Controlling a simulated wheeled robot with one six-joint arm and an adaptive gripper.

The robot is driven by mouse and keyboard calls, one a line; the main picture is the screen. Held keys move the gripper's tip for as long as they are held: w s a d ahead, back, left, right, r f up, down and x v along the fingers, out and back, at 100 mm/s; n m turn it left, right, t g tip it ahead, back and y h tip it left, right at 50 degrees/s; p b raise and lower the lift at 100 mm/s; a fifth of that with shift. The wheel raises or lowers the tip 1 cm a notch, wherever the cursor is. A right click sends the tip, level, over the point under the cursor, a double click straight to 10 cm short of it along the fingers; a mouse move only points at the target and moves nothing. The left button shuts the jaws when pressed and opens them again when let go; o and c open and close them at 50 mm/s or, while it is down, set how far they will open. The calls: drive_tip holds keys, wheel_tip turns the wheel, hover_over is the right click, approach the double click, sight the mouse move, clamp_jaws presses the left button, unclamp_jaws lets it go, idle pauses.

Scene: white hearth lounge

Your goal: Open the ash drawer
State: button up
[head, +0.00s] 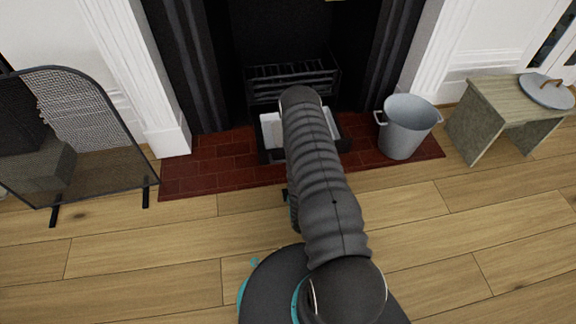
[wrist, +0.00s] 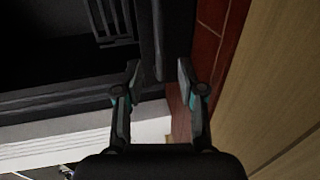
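The ash drawer (head: 265,144) is a dark, open-topped box below the fire grate, with a pale grey inside. My arm covers its middle in the head view, so its handle is hidden there and I cannot tell how far out it stands. My gripper (wrist: 158,70) shows in the wrist view with its two fingers apart. A narrow dark bar (wrist: 151,35) ends between the fingertips, with a finger on either side. It may be the drawer's front or handle. I see no clear contact.
The black grate (head: 290,72) is behind the drawer. A grey metal bucket (head: 406,128) stands on the red brick hearth (head: 205,172) at right. A mesh fire screen (head: 85,110) is at left, a wooden stool (head: 505,97) at far right. The wood floor in front is clear.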

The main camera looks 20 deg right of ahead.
drive_tip(key=shift+v, duration=1.9)
drive_tip(key=w+a+r+m+g+y+p, duration=0.15)
drive_tip(key=w+r, duration=0.25)
drive_tip(key=r, duration=0.5)
drive_tip(key=w+r+m+g+p, duration=0.15)
drive_tip(key=w+r, duration=0.25)
drive_tip(key=r, duration=0.5)
drive_tip(key=w+a+r+m+g+y, duration=0.1)
drive_tip(key=w+r+m, duration=0.25)
drive_tip(key=r, duration=0.55)
drive_tip(key=s+a+r+m+g+p, duration=0.1)
drive_tip(key=s+a+r, duration=0.15)
drive_tip(key=r, duration=0.45)
drive_tip(key=s+a+r+m+p, duration=0.1)
drive_tip(key=s+r+m, duration=0.15)
drive_tip(key=r, duration=0.55)
drive_tip(key=s+a+r+m+g+p, duration=0.1)
drive_tip(key=s+a+r, duration=0.1)
drive_tip(key=s+r, duration=0.3)
drive_tip(key=s+a+r+m+g+y+p, duration=0.1)
drive_tip(key=s+r, duration=0.4)
drive_tip(key=s, duration=0.8)
drive_tip(key=s+a+r+m+g+p, duration=0.1)
drive_tip(key=s+r, duration=0.4)
drive_tip(key=s, duration=0.5)
drive_tip(key=shift+a+r+m+g, duration=0.35)
drive_tip(key=shift+a+m+g, duration=0.5)
drive_tip(key=shift+m, duration=0.25)
